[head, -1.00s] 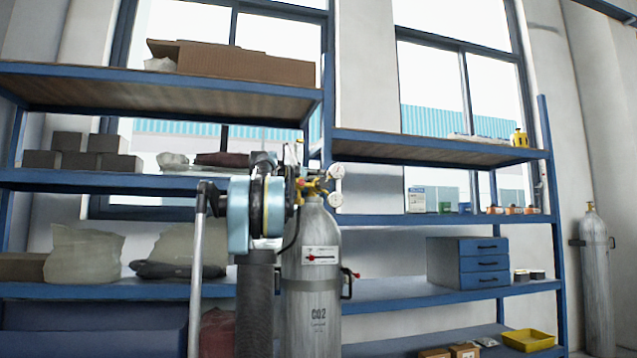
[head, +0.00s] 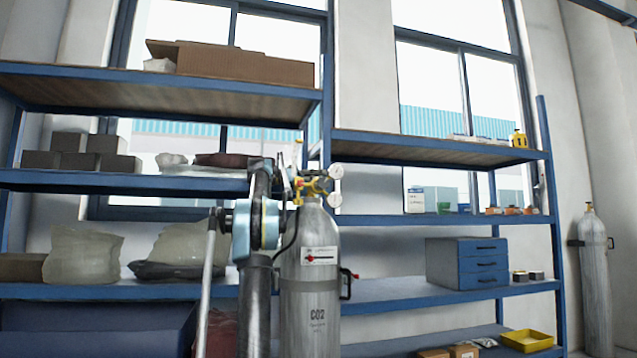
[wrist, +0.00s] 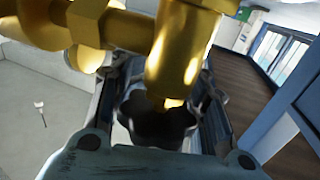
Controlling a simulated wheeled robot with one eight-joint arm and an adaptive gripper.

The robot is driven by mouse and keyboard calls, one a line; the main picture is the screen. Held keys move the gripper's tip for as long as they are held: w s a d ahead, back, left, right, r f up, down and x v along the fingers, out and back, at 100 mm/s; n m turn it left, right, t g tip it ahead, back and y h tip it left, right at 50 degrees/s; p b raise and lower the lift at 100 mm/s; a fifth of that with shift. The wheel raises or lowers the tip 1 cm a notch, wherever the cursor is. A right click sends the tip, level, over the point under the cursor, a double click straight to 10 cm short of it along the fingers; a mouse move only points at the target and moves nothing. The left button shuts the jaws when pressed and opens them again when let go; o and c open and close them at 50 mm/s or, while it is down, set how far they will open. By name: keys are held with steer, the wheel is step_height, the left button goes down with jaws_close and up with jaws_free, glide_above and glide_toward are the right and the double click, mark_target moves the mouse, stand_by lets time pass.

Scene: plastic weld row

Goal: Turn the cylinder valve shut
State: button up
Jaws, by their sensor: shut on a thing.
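The grey CO2 cylinder (head: 312,255) stands upright in front of the shelves, with a brass valve (head: 316,186) and round gauges on top. In the wrist view the brass valve body (wrist: 182,62) is close and large. Below it is a black lobed handwheel (wrist: 155,128). My gripper (wrist: 162,105) has a finger on each side of this handwheel and is shut on it. In the head view my gripper (head: 290,184) is at the left side of the valve, partly hidden by my own arm. The valve's turning position cannot be read.
Blue shelving (head: 440,152) stands close behind the cylinder, with a grey drawer unit (head: 467,263), a yellow tray (head: 527,341) and bags on it. A second cylinder (head: 594,262) stands by the wall at the far right. A black hose runs beside the cylinder.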

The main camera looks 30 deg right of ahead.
steer(key=shift+s+a+m+g+y, duration=0.1)
steer(key=shift+a+m+g+y, duration=0.05)
steer(key=shift+m+g+y, duration=0.35)
steer(key=shift+s+a+m+g+y, duration=0.1)
steer(key=shift+m+g+y, duration=0.2)
steer(key=shift+m+g, duration=0.3)
steer(key=shift+g, duration=0.3)
steer(key=o, duration=0.9)
steer(key=shift+a, duration=0.15)
steer(key=shift+o, duration=0.2)
steer(key=shift+c, duration=0.3)
